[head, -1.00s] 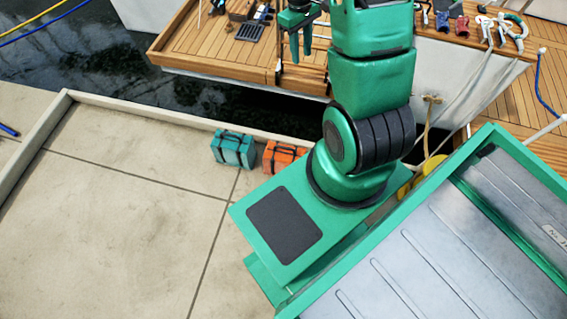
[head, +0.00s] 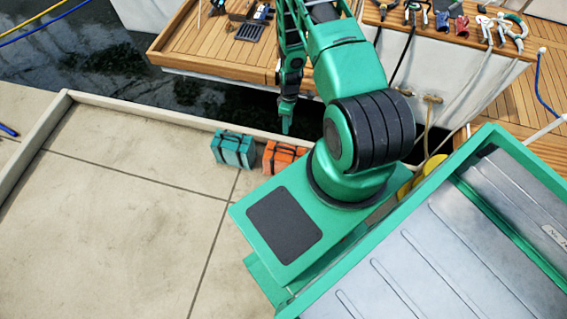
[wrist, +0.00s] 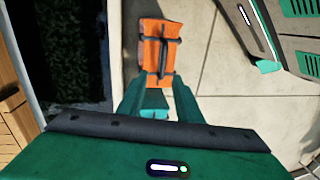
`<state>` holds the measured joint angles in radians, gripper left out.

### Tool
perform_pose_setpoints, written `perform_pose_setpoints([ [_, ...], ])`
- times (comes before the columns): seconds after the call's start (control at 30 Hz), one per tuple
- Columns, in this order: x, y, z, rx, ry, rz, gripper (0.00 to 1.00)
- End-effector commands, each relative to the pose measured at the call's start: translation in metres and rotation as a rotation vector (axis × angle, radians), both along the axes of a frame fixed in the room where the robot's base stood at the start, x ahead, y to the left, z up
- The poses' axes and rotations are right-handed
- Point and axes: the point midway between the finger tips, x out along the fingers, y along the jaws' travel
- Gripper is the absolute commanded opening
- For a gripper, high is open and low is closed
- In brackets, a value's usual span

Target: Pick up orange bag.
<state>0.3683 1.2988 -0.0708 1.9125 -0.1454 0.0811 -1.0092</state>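The orange bag (head: 283,157), with dark straps and a handle, stands on the pale dock beside the low kerb. My arm partly hides its right side in the head view. In the wrist view the orange bag (wrist: 160,52) shows whole, just beyond the fingertips. My gripper (head: 286,131) points down above the kerb near the bag, apart from it. In the wrist view my gripper (wrist: 158,82) has its two fingers apart with nothing held between them.
Dark water (head: 120,80) lies beyond the kerb (head: 130,112). A boat's wooden deck (head: 205,50) is behind. Open dock (head: 120,220) lies left.

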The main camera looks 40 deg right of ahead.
Motion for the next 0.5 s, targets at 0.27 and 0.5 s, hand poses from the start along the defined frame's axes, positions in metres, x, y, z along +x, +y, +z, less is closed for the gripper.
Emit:
perform_pose_setpoints([
  [0.27, -0.018, 0.014, -0.044, 0.032, -0.006, 0.041, 0.32],
  [0.5, -0.022, 0.019, -0.076, 0.033, -0.006, 0.044, 0.32],
])
